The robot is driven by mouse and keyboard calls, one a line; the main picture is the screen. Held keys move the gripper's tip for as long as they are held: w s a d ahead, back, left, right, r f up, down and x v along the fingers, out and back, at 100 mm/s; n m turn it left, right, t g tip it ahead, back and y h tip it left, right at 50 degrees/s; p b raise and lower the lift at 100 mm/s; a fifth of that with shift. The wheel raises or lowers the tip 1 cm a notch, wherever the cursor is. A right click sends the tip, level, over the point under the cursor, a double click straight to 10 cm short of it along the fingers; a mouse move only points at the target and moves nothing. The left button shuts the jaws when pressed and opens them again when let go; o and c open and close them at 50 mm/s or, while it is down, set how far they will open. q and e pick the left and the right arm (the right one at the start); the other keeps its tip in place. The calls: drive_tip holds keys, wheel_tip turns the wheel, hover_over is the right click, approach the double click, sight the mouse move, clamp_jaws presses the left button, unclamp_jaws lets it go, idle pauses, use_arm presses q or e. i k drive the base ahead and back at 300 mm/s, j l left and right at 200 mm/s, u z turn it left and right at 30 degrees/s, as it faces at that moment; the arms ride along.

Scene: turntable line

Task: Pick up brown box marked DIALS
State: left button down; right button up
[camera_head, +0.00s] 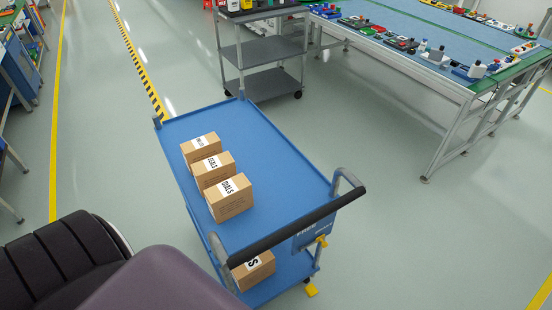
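The brown box marked DIALS (232,204) stands on the top deck of a blue cart (285,165). It is the nearest of three brown boxes in a row, close to the cart's black handle bar (300,227). Its white label runs over the top and down one side. A brown box with a label that seems to read SEALS (214,174) is right behind it. A third brown box (200,150) is farther back, its label too small to read surely. Neither of my grippers is in view.
Another brown box (256,275) sits on the cart's lower shelf, partly hidden by the handle bar. The right side of the cart top is clear. A grey shelf trolley (265,52) stands behind, and a long blue-topped table (440,75) with small parts at right.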

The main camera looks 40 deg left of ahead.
sight(231, 198)
drive_tip(key=k+j+z, duration=0.1)
drive_tip(key=j+z, duration=0.15)
drive_tip(key=j, duration=0.3)
drive_tip(key=k+j+z, duration=0.3)
drive_tip(key=j, duration=0.25)
drive_tip(key=k+j+z, duration=0.1)
drive_tip(key=j+z, duration=0.15)
drive_tip(key=j, duration=0.3)
drive_tip(key=k+j+z, duration=0.3)
drive_tip(key=j, duration=0.15)
drive_tip(key=k+j+z, duration=0.25)
drive_tip(key=k+j, duration=0.05)
drive_tip(key=j, duration=0.1)
